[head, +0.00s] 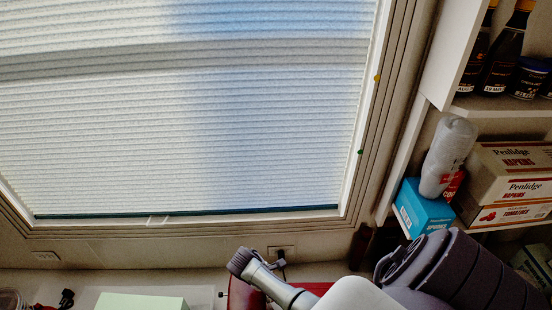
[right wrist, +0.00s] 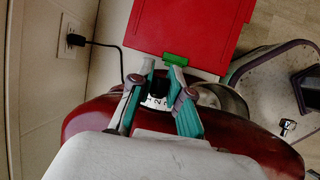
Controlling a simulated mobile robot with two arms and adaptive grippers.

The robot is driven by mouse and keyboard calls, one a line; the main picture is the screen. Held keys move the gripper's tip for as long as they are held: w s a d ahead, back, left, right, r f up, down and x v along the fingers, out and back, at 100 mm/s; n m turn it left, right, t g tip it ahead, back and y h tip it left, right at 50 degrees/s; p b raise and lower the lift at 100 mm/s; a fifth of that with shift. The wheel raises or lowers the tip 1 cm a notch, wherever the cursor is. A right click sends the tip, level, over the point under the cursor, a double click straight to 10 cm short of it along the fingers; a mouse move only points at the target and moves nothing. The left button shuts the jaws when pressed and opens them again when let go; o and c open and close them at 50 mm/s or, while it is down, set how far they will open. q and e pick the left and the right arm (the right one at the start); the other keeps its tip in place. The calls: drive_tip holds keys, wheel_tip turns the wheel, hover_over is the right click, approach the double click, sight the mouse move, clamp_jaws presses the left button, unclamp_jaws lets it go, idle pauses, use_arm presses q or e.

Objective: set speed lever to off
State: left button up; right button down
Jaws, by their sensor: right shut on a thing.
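A dark red appliance body (right wrist: 95,118) with a rounded end lies under my right gripper (right wrist: 161,70) in the right wrist view. A white scale with dark numbers (right wrist: 155,101) shows on it between the fingers. My right gripper is shut, its fingers drawn together at the tips above the scale. The speed lever is mostly hidden by the fingers, and I cannot make out its setting. In the head view only a little of the red body (head: 238,294) shows at the bottom edge, beside my right arm. My left gripper is not in view.
A bright red panel (right wrist: 190,30) with a green tab (right wrist: 175,59) is just beyond the fingertips. A black cord runs from a wall outlet (right wrist: 70,38). Shelves at right in the head view hold a blue box (head: 422,209), a grey bottle (head: 447,157) and napkin boxes (head: 510,168).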

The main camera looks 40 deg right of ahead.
drive_tip(key=shift+w+d+f+n+g+y+b, duration=0.35)
drive_tip(key=shift+g+y+b, duration=0.4)
drive_tip(key=shift+b, duration=0.65)
drive_tip(key=shift+w+d+f+n+g+y+b, duration=0.1)
drive_tip(key=shift+w+d+n+g+y+b, duration=0.3)
drive_tip(key=shift+g+b, duration=0.85)
drive_tip(key=shift+w+d+f+n+g+y+b, duration=0.1)
drive_tip(key=shift+w+d+f+g+y+b, duration=0.35)
drive_tip(key=shift+b, duration=1.15)
drive_tip(key=shift+a+r+y, duration=0.2)
drive_tip(key=shift+y, duration=0.1)
drive_tip(key=c, duration=1.1)
unclamp_jaws()
drive_tip(key=shift+w, duration=0.1)
drive_tip(key=v, duration=1.1)
drive_tip(key=shift+w+r, duration=0.3)
drive_tip(key=shift+w, duration=0.05)
